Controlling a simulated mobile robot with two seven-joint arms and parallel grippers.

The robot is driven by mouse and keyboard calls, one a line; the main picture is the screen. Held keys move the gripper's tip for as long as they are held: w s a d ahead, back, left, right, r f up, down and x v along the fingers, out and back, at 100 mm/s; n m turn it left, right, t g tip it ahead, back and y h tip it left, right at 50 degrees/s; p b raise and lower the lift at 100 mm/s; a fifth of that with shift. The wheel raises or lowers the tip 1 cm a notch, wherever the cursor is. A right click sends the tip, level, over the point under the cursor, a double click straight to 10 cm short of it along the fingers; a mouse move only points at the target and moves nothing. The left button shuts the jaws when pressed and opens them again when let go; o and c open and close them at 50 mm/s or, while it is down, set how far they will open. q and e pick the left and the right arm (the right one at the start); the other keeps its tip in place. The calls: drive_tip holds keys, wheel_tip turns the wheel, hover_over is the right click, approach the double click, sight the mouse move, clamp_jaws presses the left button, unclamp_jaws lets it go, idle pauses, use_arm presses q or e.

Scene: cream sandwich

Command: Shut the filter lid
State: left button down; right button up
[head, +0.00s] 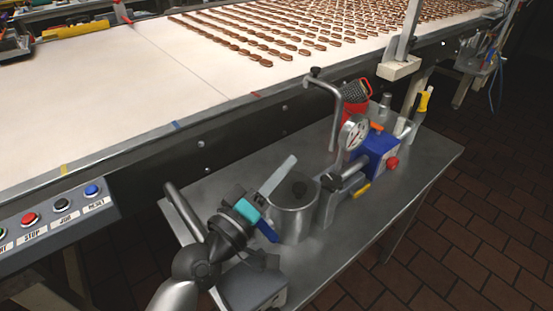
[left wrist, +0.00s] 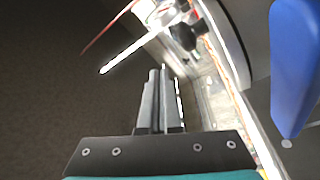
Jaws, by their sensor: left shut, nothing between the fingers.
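The filter is a grey metal cylinder (head: 290,222) on the metal bench. My left gripper (head: 292,160), with a teal band, is shut and empty. Its pale fingers point up and right beside the lid's left edge, and I cannot tell whether they touch it. In the left wrist view the shut fingers (left wrist: 162,78) show, with a black knob (left wrist: 184,36) beyond them and a blue part (left wrist: 295,65) close at right. My right gripper is not in view.
A bent metal pipe (head: 338,108) and a round gauge (head: 353,134) stand right of the filter. A blue box (head: 377,152) and a red perforated cup (head: 357,94) stand behind. The conveyor (head: 130,95) runs behind the bench (head: 425,160). A button panel (head: 45,224) is at left.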

sight(288, 198)
use_arm(q)
drive_tip(key=shift+s+d+f, duration=0.3)
drive_tip(key=shift+s+f, duration=0.15)
drive_tip(key=shift+f, duration=0.15)
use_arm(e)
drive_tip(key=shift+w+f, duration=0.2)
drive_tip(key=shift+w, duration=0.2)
use_arm(q)
drive_tip(key=shift+r, duration=0.1)
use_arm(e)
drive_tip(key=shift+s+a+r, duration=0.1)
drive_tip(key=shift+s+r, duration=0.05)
